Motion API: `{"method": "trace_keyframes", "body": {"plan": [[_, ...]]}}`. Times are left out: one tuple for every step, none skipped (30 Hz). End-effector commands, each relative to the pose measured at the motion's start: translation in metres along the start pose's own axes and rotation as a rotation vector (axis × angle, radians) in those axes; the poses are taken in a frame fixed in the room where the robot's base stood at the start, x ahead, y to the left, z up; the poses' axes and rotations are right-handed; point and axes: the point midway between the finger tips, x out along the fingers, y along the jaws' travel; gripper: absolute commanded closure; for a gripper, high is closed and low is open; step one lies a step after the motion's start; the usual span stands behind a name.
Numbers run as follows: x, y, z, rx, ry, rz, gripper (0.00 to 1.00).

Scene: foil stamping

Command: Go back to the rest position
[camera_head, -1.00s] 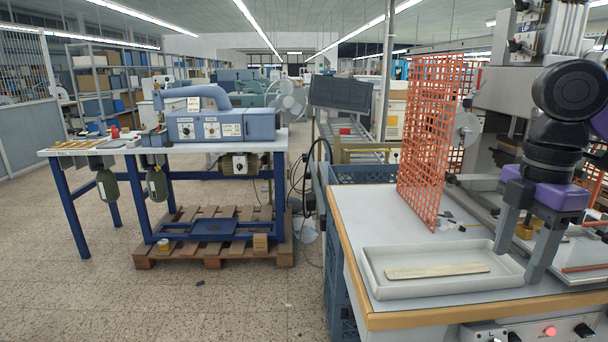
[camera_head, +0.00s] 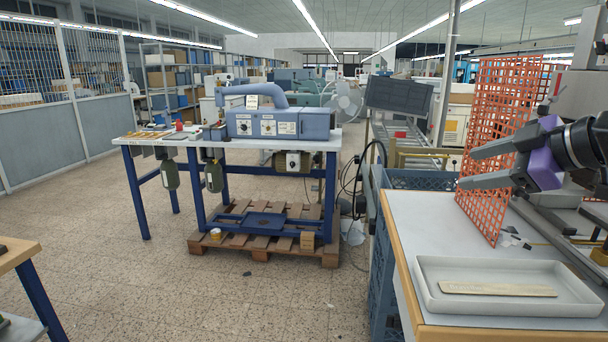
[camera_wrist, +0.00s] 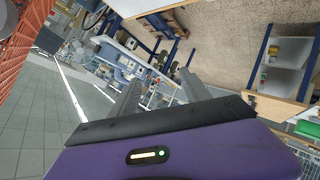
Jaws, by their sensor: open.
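My gripper (camera_head: 466,168) is at the right of the head view, raised above the right-hand table. Its two grey fingers are spread apart and point left, with nothing between them. Its purple body shows beside the orange mesh guard (camera_head: 500,130), which stands behind the fingers in the picture. In the wrist view my gripper (camera_wrist: 155,85) also shows empty, with the tilted room beyond it.
A pale tray (camera_head: 425,298) holding a flat beige strip (camera_head: 497,289) lies on the right-hand table (camera_head: 412,232). A blue machine (camera_head: 277,123) stands on a blue-legged bench at left centre. Another wooden-topped table (camera_head: 14,255) enters at lower left.

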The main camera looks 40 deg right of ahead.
Motion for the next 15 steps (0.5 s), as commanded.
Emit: {"method": "trace_keyframes", "body": {"plan": [[0.006,0.005,-0.02,0.031,0.1,0.041,0.45],[0.009,0.009,-0.031,0.05,0.158,0.071,0.45],[0.01,0.015,-0.046,0.077,0.234,0.11,0.45],[0.011,0.019,-0.057,0.099,0.292,0.137,0.45],[0.011,0.023,-0.066,0.123,0.348,0.164,0.45],[0.011,0.027,-0.077,0.154,0.417,0.196,0.45],[0.01,0.03,-0.085,0.178,0.468,0.22,0.45],[0.009,0.032,-0.091,0.204,0.516,0.242,0.45],[0.008,0.035,-0.099,0.238,0.579,0.272,0.45],[0.007,0.036,-0.103,0.265,0.623,0.291,0.45],[0.006,0.037,-0.107,0.292,0.665,0.311,0.45],[0.005,0.038,-0.111,0.33,0.717,0.336,0.45],[0.004,0.039,-0.113,0.357,0.754,0.356,0.45],[0.004,0.038,-0.114,0.386,0.789,0.373,0.45],[0.003,0.037,-0.115,0.424,0.832,0.396,0.45]]}}
